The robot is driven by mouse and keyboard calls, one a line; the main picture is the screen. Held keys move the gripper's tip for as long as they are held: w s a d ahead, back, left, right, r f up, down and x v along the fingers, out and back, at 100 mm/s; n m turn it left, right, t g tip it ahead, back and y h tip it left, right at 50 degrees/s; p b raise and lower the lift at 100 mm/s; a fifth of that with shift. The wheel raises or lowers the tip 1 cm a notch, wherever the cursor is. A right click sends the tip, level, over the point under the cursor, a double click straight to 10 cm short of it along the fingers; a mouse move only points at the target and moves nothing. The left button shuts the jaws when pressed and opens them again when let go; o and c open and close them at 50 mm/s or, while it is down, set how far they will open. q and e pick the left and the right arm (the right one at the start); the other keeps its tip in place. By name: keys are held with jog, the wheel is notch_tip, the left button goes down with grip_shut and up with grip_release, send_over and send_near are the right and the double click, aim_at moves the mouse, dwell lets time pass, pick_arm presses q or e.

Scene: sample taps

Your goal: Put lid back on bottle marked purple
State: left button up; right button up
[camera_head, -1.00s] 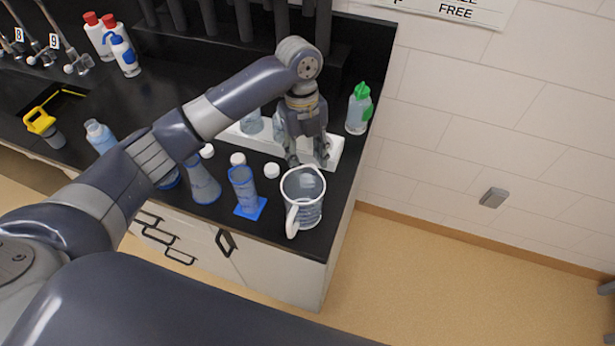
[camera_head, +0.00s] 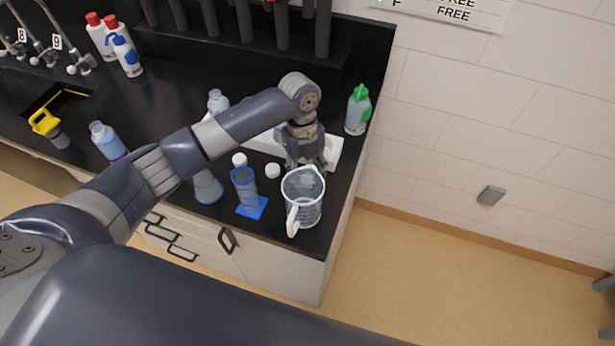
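A bottle with a blue-purple lower part (camera_head: 108,141) stands at the left of the black bench; I cannot read a purple mark on any bottle. One white lid (camera_head: 272,171) lies on the bench near my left gripper. Another white cap (camera_head: 239,159) shows at the top of a blue-tinted cylinder (camera_head: 245,186) with a blue base. My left gripper (camera_head: 306,167) points down over the white tray, just behind the clear jug (camera_head: 303,199). Its fingers look spread, with nothing visible between them. My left forearm hides part of the bench. My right gripper is out of view.
A white tray (camera_head: 333,152) lies under the gripper. A green-topped bottle (camera_head: 358,110) stands at the right edge by the wall. A flask (camera_head: 207,187) and a clear bottle (camera_head: 218,102) flank my forearm. Wash bottles (camera_head: 125,55) and taps stand at back left.

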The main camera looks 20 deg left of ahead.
pick_arm(q)
jog(key=c, duration=0.5)
jog(key=shift+r+b, duration=1.65)
jog(key=shift+r, duration=7.35)
